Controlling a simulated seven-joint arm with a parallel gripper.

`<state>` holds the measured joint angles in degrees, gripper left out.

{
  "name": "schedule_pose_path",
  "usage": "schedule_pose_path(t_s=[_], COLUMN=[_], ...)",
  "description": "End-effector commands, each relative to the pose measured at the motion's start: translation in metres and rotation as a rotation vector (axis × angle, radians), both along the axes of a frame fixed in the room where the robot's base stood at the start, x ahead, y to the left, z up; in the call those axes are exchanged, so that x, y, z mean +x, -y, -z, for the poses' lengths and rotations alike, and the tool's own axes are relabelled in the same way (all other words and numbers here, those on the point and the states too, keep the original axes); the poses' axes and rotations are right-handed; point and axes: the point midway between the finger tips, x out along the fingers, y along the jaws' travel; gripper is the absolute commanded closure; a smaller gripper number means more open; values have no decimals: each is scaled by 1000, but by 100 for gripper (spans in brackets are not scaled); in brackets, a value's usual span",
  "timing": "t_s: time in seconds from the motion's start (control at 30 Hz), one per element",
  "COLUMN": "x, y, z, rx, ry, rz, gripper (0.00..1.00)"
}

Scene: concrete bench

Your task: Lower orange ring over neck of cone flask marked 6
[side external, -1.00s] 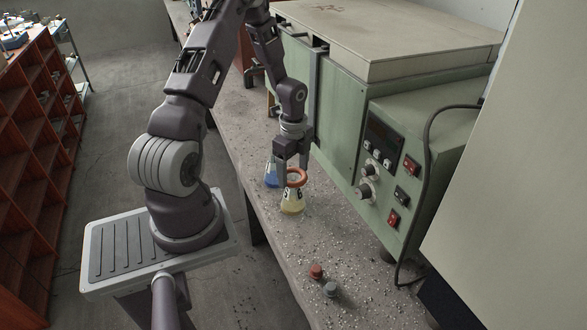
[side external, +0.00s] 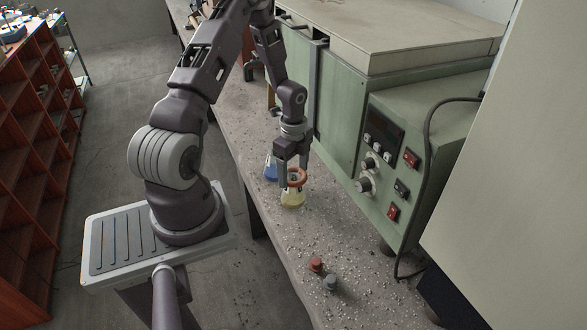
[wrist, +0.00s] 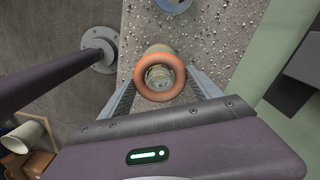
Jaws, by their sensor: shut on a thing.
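The orange ring (side external: 297,184) is held level between the fingers of my gripper (side external: 292,172), which is shut on it. The ring (wrist: 141,86) also shows in the wrist view between the two fingertips (wrist: 160,80). A cone flask with pale yellow contents (side external: 292,200) stands upright on the bench directly under the ring. In the wrist view the flask's mouth (wrist: 160,76) shows through the ring's hole, roughly centred. The ring is at the height of the neck, but how far down it sits is hard to tell. The flask's mark is not readable.
A flask with blue contents (side external: 270,169) stands close behind and left of the yellow one. A red cap (side external: 316,264) and a grey-green cap (side external: 330,282) lie nearer on the bench (side external: 275,235). The green machine (side external: 345,150) stands close on the right.

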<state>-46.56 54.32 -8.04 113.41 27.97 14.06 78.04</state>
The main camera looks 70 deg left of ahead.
Motion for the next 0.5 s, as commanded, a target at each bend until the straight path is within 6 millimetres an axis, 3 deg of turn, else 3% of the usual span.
schedule_pose_path(t_s=[0.5], x=[0], y=[0], z=[13], rx=[0], ry=[0], rz=[-2], gripper=[77])
